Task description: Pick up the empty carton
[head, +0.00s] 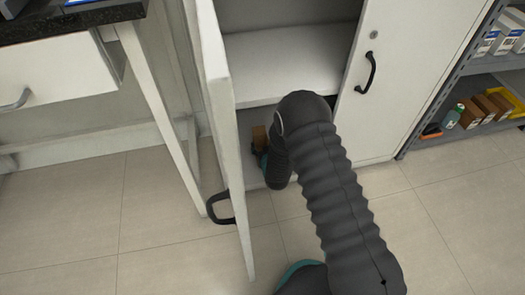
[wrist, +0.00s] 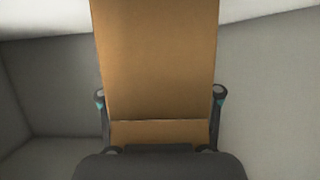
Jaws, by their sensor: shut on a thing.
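A brown carton (wrist: 155,60) fills the middle of the wrist view, between the two fingers of my gripper (wrist: 160,104). The fingers press against its left and right sides, so my gripper is shut on it. In the head view a small part of the carton (head: 259,138) shows inside the lower part of the open white cabinet (head: 290,70). My gripper (head: 261,158) is there mostly hidden behind my own dark arm. Whether the carton touches the cabinet floor cannot be told.
The cabinet's left door (head: 222,120) stands open toward me, with a black handle. Its right door (head: 385,80) is shut. A shelf (head: 290,65) lies above the carton. A grey rack (head: 470,125) with boxes and a bottle stands at the right. A desk with a drawer (head: 50,75) is at the left.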

